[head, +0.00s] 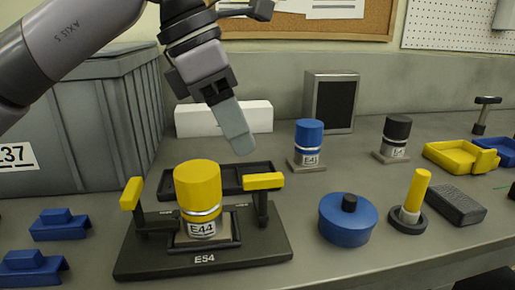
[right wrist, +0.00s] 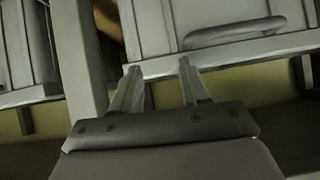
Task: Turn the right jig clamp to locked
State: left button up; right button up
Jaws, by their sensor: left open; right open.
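The jig is a black base plate (head: 205,260) marked E54. A yellow-topped cylinder (head: 197,185) labelled E44 stands upright in its middle. The right jig clamp (head: 263,181) has a yellow bar on a dark post, lying crosswise in the picture. The left jig clamp (head: 131,193) has a yellow bar lying more front to back. My left gripper (head: 238,138) is open and empty, above and behind the right clamp, apart from it. In the right wrist view, my right gripper (right wrist: 158,84) is open with nothing between its fingers, near grey drawer-like furniture.
A dark tray (head: 228,178) lies behind the jig. A blue round pot (head: 347,220) and a yellow-handled tool (head: 413,196) stand to the right. Blue-topped (head: 309,137) and black-topped (head: 396,130) cylinders stand farther back. A grey bin (head: 100,110) is at the left.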

aim_at(261, 176)
pick_arm(q)
jog(key=shift+b+x, duration=0.35)
jog(key=shift+x, duration=3.15)
jog(key=shift+w, duration=0.1)
grip_shut()
